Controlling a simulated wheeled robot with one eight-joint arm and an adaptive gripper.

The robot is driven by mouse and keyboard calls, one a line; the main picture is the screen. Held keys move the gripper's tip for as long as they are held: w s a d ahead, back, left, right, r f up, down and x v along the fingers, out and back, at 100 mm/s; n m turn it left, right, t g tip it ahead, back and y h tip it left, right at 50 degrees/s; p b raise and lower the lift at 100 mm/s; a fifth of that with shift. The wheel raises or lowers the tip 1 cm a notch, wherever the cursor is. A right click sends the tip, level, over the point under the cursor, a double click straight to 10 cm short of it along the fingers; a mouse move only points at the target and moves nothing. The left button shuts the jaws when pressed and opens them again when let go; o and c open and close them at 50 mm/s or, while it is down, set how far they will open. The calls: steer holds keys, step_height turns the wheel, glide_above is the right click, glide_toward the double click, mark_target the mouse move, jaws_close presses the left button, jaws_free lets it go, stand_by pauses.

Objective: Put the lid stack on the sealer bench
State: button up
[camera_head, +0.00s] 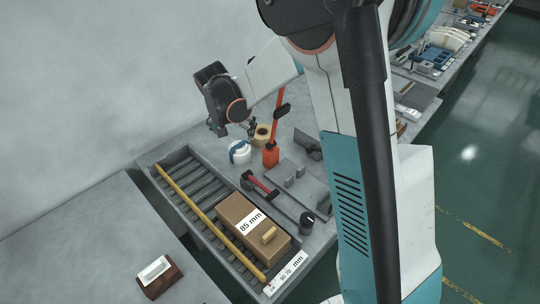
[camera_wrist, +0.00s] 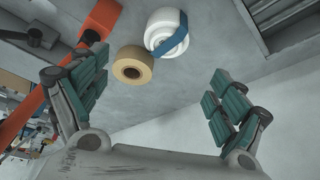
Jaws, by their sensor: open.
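A white rounded stack with a blue band, which looks like the lid stack (camera_head: 240,152), stands on a grey bench (camera_head: 178,143). In the wrist view the white stack (camera_wrist: 174,24) lies at the top middle, beyond the fingertips. My gripper (camera_head: 234,130) is above the bench, close to the stack and apart from it. In the wrist view my gripper (camera_wrist: 160,68) is open, its teal-padded fingers wide apart with nothing held between them. I cannot tell which bench is the sealer bench.
A tan tape roll (camera_head: 262,133) sits beside the stack. An orange upright tool (camera_head: 271,155) stands close by on the right. A roller tray (camera_head: 175,160) holds a cardboard box (camera_head: 235,215). A separate grey table (camera_head: 80,245) at lower left has free room.

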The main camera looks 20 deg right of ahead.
steer(key=s+d+r+n+t+y, duration=0.15)
steer(key=s+r+n, duration=0.25)
steer(key=s+r, duration=1.05)
steer(key=s+d+f+n+t+y, duration=0.1)
steer(key=s+n+t, duration=0.1)
steer(key=s, duration=1.5)
steer(key=shift+s+f+n, duration=0.15)
steer(key=shift+s+n, duration=0.05)
steer(key=shift+n, duration=0.5)
